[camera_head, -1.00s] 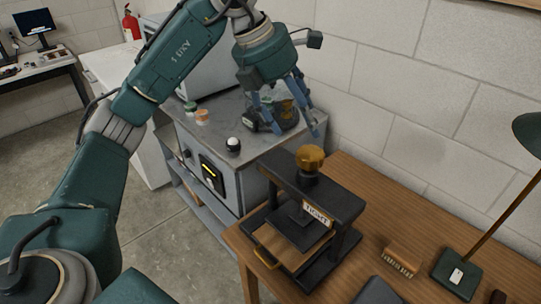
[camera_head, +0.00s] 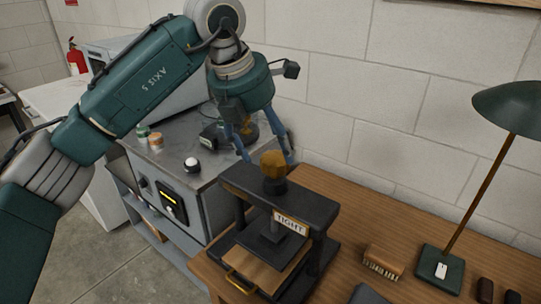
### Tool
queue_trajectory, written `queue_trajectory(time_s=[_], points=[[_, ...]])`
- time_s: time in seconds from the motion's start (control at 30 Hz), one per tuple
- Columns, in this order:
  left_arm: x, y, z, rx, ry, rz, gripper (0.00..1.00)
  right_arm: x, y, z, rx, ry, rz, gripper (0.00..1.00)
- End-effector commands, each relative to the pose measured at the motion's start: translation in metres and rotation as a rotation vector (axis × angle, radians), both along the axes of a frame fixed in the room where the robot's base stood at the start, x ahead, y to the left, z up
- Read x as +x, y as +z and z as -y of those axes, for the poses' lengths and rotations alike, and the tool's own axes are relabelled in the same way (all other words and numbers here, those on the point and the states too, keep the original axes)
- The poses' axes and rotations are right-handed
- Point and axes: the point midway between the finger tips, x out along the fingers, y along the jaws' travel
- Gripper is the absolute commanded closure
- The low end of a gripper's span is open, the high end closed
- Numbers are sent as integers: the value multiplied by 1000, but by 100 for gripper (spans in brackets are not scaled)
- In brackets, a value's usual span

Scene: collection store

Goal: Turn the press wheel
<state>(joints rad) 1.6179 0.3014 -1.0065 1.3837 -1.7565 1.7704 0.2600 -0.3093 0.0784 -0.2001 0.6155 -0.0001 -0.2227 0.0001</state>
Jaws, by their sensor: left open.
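The press (camera_head: 322,214) is a dark frame standing on the wooden table, with a label reading "TIGHT" on its front. Its wheel (camera_head: 274,164) is a brass-coloured faceted knob on top of the crossbar. A board with a brass handle (camera_head: 240,284) sits low in the press. My left gripper (camera_head: 268,162) is open, fingers pointing down, just above and behind the wheel in the picture. I cannot tell whether a finger touches the wheel; the jaws do not close on it. My right gripper is not in view.
A wooden brush (camera_head: 384,262) and a green desk lamp (camera_head: 440,264) stand on the table right of the press. A grey cabinet (camera_head: 215,205) adjoins on the left, carrying small jars (camera_head: 155,141) and a black-and-white knob (camera_head: 192,165). A block wall rises behind.

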Motion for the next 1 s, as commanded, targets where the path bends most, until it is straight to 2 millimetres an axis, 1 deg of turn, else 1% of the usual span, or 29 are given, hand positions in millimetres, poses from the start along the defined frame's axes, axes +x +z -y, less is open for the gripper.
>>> queue_trajectory(time_s=[0.03,0.1,0.3,0.43,0.63,0.67,0.7,0.87,1.0], points=[[2,-8,3,-1,-1,-3,31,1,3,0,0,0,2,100],[5,-19,6,1,-1,-3,31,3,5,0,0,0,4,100],[11,-39,11,0,0,-1,31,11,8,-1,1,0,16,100],[13,-43,12,-1,-1,0,31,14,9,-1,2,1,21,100],[13,-43,12,-1,0,1,31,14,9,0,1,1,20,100],[13,-43,12,-1,0,1,33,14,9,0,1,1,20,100],[13,-43,12,-1,0,1,40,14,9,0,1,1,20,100],[13,-43,12,-2,0,1,72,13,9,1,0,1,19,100],[13,-42,13,-2,-1,1,74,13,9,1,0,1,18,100]])
